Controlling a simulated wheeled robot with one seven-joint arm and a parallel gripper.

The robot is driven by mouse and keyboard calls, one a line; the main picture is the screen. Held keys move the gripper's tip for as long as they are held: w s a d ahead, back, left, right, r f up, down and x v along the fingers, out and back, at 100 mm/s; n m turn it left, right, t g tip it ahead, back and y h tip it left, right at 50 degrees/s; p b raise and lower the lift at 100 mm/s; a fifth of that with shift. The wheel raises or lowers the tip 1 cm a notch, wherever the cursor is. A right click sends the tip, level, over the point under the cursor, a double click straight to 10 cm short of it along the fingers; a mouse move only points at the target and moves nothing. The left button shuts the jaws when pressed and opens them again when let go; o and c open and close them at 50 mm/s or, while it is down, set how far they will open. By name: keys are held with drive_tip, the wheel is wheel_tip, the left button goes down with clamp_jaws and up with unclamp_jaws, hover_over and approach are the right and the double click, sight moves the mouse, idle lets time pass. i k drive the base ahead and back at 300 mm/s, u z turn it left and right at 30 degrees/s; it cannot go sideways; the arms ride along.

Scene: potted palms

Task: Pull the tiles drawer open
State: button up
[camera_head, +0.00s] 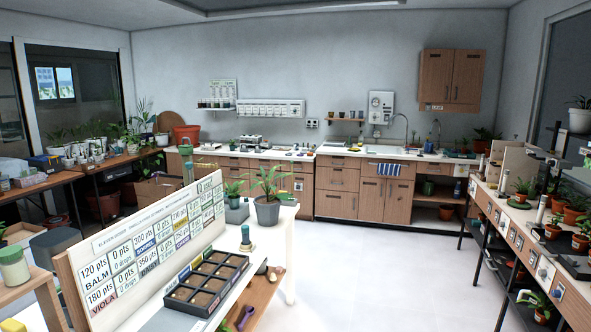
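Wooden drawers with dark handles line the back counter; one wide drawer front (338,162) sits just right of the middle, with another drawer front (337,179) below it. They look shut. I cannot tell which drawer is the tiles drawer, as any labels there are too small to read. The right bench also has a row of small labelled fronts (545,269) along its edge, and I cannot tell whether these are drawers. My gripper is not in view.
A near white table holds a points board (150,235), a black compartment tray (207,283) and a potted palm (267,210). Plant benches stand left and right. The pale floor (390,270) between the table and the right bench is clear up to the back counter.

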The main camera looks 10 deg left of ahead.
sight(298, 166)
drive_tip(key=u, duration=0.2)
drive_tip(key=i, duration=7.75)
drive_tip(key=u, duration=2.2)
drive_tip(key=i, duration=2.7)
drive_tip(key=z, duration=0.9)
